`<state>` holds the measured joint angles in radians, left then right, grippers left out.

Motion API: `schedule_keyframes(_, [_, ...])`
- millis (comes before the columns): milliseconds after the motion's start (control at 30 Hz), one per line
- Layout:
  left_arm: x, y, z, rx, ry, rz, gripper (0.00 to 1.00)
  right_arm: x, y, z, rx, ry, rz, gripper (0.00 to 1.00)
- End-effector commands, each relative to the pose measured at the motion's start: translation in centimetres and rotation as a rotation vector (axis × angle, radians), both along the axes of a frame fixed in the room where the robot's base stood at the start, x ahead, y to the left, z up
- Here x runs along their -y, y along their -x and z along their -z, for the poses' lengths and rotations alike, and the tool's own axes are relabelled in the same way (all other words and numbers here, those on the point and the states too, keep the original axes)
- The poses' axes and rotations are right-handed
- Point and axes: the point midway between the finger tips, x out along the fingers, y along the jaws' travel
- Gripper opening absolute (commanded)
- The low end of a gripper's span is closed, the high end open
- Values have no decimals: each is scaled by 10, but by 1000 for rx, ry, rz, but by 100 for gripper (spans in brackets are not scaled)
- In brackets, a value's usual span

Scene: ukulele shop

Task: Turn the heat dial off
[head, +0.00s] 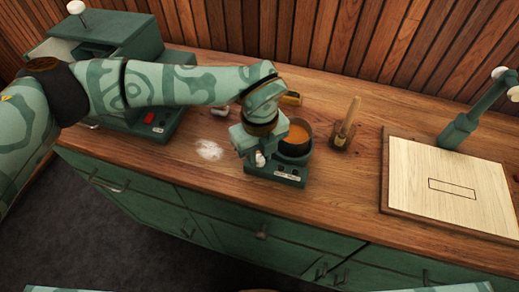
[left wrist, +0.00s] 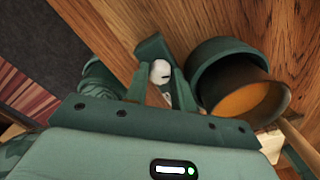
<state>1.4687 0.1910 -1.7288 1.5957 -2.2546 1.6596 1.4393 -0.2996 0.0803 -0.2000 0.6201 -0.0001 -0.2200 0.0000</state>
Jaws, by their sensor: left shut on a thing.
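A small green heater (head: 288,176) stands near the counter's front edge, with a label plate on its front. A dark pot (head: 296,147) of orange liquid sits on it; the pot also shows in the left wrist view (left wrist: 222,68). The heat dial (left wrist: 160,70) is a white round knob with a dark mark. My left gripper (head: 259,158) comes down at the heater's left front. In the left wrist view its two fingers stand on either side of the dial, shut on it. The gripper hides part of the heater. My right gripper is not in view.
A green machine with a red switch (head: 149,117) stands at the left. White powder (head: 209,150) lies left of the heater. A brush in a holder (head: 342,138) stands to its right. A pale board (head: 450,190) and a green lamp (head: 461,127) are at the right.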

Motion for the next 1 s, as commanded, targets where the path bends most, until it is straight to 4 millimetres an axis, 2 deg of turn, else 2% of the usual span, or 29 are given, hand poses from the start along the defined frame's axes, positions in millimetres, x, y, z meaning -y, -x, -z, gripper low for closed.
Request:
schedule_keyframes(433, [0,0,-2,2,1,-298,2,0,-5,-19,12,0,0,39])
schedule_keyframes(1000, [0,-1,-1,2,2,-377,2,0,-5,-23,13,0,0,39])
